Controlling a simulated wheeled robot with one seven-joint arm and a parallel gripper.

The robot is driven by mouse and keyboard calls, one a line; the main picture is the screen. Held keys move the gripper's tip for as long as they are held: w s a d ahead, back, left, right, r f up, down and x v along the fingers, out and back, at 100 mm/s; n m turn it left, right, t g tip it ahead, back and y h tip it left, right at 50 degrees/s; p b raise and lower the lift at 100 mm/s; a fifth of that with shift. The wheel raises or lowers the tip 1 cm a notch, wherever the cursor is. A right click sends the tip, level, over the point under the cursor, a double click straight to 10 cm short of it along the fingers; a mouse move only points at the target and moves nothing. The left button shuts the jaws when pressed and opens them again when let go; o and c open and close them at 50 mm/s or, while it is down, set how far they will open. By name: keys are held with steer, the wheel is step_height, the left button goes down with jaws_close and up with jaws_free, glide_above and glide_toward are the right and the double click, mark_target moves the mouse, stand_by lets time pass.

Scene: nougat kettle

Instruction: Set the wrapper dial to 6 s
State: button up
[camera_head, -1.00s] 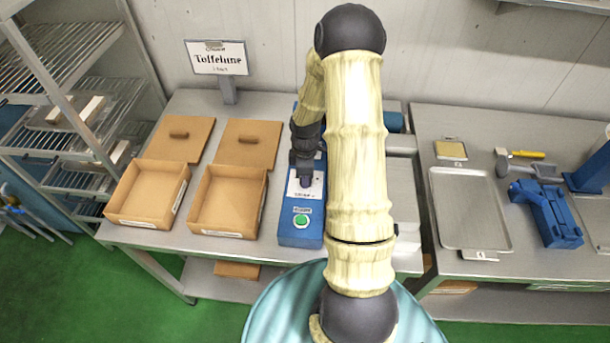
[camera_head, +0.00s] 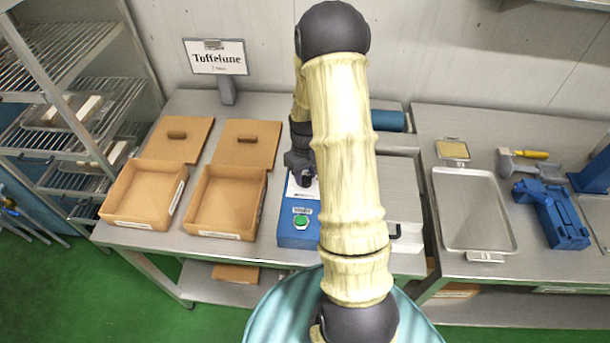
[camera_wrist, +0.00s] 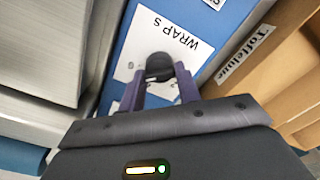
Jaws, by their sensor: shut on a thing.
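The blue wrapper machine (camera_head: 299,236) stands on the middle table, with a green button (camera_head: 301,222) at its front. The black dial knob (camera_wrist: 159,66) sits on that plate, between the fingertips of my gripper (camera_wrist: 160,76). My gripper is shut on the knob and also shows over the plate in the head view (camera_head: 303,178). The dial's pointer and most of its scale numbers are hidden, so I cannot tell the setting; a "0" shows near the fingers.
Two open brown boxes (camera_head: 112,213) stand left of the machine, their lids (camera_head: 247,160) behind them. A "Toffelune" sign (camera_head: 216,57) stands at the back. A tray (camera_head: 437,213) and blue tool (camera_head: 560,232) lie on the right table. My arm covers the machine's right side.

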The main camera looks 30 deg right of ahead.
mark_target(305, 176)
steer(key=shift+w+r+m, duration=0.1)
steer(key=shift+w+m, duration=0.05)
steer(key=shift+m, duration=0.95)
steer(key=o, duration=1)
step_height(305, 176, up, 17)
steer(key=b, duration=0.3)
steer(key=shift+r, duration=0.15)
